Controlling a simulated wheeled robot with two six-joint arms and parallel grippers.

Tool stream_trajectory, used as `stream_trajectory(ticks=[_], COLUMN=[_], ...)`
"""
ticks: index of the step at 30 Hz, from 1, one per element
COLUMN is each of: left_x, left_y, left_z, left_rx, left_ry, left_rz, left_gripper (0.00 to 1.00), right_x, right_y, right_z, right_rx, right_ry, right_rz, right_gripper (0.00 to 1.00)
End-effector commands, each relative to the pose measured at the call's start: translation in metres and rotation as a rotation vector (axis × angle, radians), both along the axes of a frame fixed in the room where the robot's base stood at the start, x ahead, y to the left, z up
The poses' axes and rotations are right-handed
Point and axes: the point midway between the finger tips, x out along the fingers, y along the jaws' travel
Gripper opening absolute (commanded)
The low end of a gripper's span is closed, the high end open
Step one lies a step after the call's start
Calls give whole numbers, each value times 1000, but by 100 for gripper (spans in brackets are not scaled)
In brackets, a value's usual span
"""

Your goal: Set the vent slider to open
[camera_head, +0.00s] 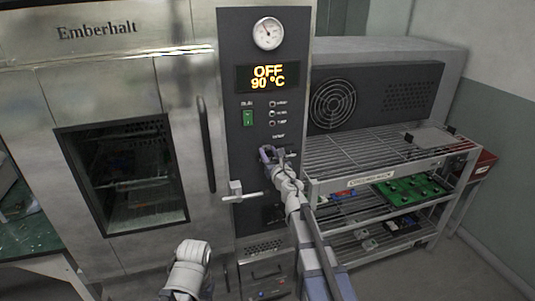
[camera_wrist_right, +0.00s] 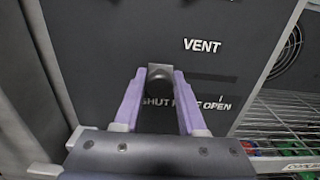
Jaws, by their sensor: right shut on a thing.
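The vent slider's dark knob (camera_wrist_right: 160,72) shows in the right wrist view, at the left part of its slot, above the word SHUT. The label VENT is above and to the right, and OPEN is printed under the right end of the slot. My right gripper (camera_wrist_right: 159,78) has its purple fingers shut on the knob, one on each side. In the head view my right gripper (camera_head: 268,154) is at the dark control panel (camera_head: 243,140), and hides the slider there. My left gripper is not in view; only a part of my left arm shows at the bottom.
The oven display (camera_head: 267,77) reads OFF, 90 °C. A green switch (camera_head: 248,117) is below it. A pale latch handle (camera_head: 240,192) sticks out left of my right arm. A wire rack (camera_head: 375,160) with circuit boards stands close on the right.

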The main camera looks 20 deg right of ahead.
Motion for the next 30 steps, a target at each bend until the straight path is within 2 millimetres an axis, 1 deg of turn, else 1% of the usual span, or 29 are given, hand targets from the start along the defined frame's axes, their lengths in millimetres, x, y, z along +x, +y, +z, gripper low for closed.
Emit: stream_trajectory(ticks=[1, 6, 9, 12, 16, 24, 25, 30], left_x=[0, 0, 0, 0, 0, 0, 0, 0], left_y=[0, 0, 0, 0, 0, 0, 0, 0], left_z=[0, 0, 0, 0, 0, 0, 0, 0], left_rx=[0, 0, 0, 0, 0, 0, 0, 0], left_ry=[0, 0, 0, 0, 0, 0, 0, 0], left_rz=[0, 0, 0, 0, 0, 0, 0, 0], left_gripper=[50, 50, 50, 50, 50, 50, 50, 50], right_x=[1, 4, 4, 4, 4, 4, 4, 4], right_y=[-13, -59, -80, -95, -101, -103, -103, -102], right_z=[0, 0, 0, 0, 0, 0, 0, 0], right_rx=[0, -1, 0, 0, 0, 0, 0, 0], right_ry=[0, 0, 0, 0, 0, 0, 0, 0], right_rz=[-7, -11, -9, -7, -6, -10, -10, -9], right_gripper=[0, 0, 0, 0, 0, 0, 43, 62])
